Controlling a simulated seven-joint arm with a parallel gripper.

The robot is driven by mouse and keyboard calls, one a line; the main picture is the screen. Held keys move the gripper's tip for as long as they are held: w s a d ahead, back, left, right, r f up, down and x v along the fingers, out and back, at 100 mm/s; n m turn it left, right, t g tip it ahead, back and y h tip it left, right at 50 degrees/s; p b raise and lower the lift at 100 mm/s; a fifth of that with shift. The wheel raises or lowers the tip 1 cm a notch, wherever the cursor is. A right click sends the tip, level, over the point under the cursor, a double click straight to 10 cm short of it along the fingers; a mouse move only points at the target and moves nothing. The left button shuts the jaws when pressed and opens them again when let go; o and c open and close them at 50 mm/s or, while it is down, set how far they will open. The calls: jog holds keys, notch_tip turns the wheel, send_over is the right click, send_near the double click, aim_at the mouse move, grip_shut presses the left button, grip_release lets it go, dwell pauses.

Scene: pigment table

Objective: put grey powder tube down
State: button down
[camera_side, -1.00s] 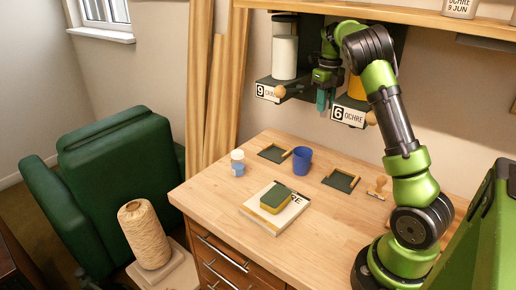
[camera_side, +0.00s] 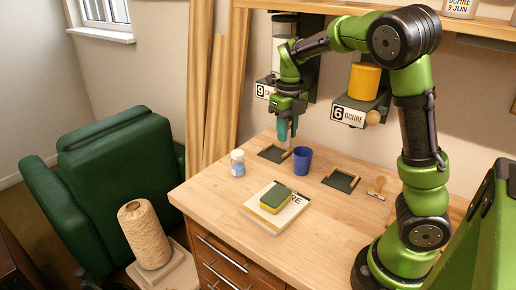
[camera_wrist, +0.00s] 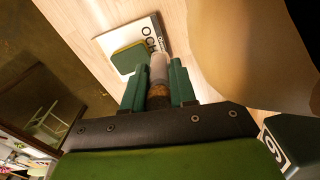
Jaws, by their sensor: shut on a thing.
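My gripper (camera_side: 287,128) is shut on the grey powder tube (camera_wrist: 158,68), a pale grey cylinder with a brown, cork-like end between the green fingers in the wrist view. In the side view the tube is mostly hidden by the fingers and too small to make out clearly. My gripper is above the back left of the table, close over the left dark tray with a wooden edge (camera_side: 267,154) and just behind the blue cup (camera_side: 302,161). I cannot tell whether the tube touches anything below.
A white-and-blue jar (camera_side: 237,163) stands left of the cup. A green-and-yellow sponge (camera_side: 275,200) lies on a book (camera_side: 290,217). A second dark tray (camera_side: 341,181) and a wooden stamp (camera_side: 377,188) are to the right. Dispenser 9 (camera_side: 265,91) and dispenser 6 (camera_side: 347,116) hang behind.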

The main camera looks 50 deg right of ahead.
jog(key=w+a+f+n, duration=0.1)
jog(key=a+f, duration=0.2)
jog(key=a, duration=0.2)
jog(key=w+a+f+n, duration=0.1)
jog(key=a+f+n, duration=0.1)
jog(key=a+f, duration=0.2)
jog(key=w+a+f+n, duration=0.1)
jog(key=a+f, duration=0.2)
jog(key=a, duration=0.3)
jog(key=shift+w+f+n, duration=0.3)
jog(key=shift+w+f, duration=0.05)
jog(key=shift+w, duration=0.05)
jog(key=w, duration=0.5)
jog(key=w+f, duration=0.1)
jog(key=w, duration=0.5)
jog(key=w+a, duration=0.1)
jog(key=w, duration=0.4)
jog(key=shift+w+f, duration=0.25)
jog(key=shift+f, duration=1.8)
jog(key=shift+f, duration=0.1)
jog(key=c, duration=0.9)
grip_release()
